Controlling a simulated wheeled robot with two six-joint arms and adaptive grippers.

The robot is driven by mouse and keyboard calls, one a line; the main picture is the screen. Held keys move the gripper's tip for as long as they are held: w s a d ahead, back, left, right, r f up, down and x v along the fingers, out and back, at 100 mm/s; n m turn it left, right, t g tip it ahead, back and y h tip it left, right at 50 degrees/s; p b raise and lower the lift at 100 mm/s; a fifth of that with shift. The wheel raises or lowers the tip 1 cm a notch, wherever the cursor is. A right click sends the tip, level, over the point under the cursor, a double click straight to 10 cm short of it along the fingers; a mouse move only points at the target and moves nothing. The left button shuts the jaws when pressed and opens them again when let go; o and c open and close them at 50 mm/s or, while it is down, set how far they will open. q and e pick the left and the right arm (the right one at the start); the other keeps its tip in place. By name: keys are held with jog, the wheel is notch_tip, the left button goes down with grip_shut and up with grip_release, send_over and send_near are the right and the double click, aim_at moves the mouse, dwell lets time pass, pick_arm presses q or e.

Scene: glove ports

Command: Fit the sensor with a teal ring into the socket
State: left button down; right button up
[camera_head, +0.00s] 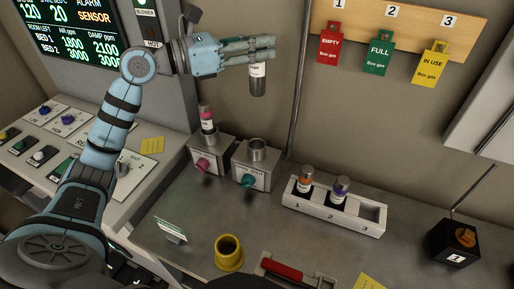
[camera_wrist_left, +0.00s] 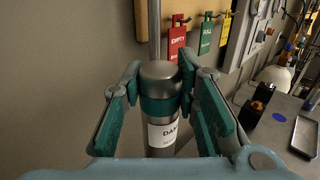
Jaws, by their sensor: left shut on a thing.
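My left gripper (camera_head: 264,50) is shut on the sensor with a teal ring (camera_head: 258,82) and holds it roughly upright in the air. In the left wrist view the sensor (camera_wrist_left: 160,105) stands between the fingers (camera_wrist_left: 160,84), with a grey cap, teal band and white label. In the head view the fingers hide its top and ring. The socket (camera_head: 257,150) is an open metal cup on a grey box with a teal knob (camera_head: 248,181). It stands on the bench below the sensor, clearly apart from it, and looks empty. My right gripper is not in view.
A pink-ringed sensor (camera_head: 207,118) stands in the neighbouring socket box with a pink knob (camera_head: 202,165). A white rack (camera_head: 335,218) holds orange and blue sensors; its right slot looks empty. A vertical pipe (camera_head: 298,90) runs just right of my gripper. A yellow cup (camera_head: 229,258) stands in front.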

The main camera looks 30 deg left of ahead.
pick_arm(q)
notch_tip(320, 180, down, 19)
jog(key=b, duration=0.5)
jog(key=shift+a+f+b, duration=0.15)
jog(key=shift+f+b, duration=0.05)
jog(key=shift+b, duration=0.1)
jog(key=c, duration=1.2)
grip_release()
jog(key=shift+f, duration=0.1)
jog(key=shift+c, duration=0.2)
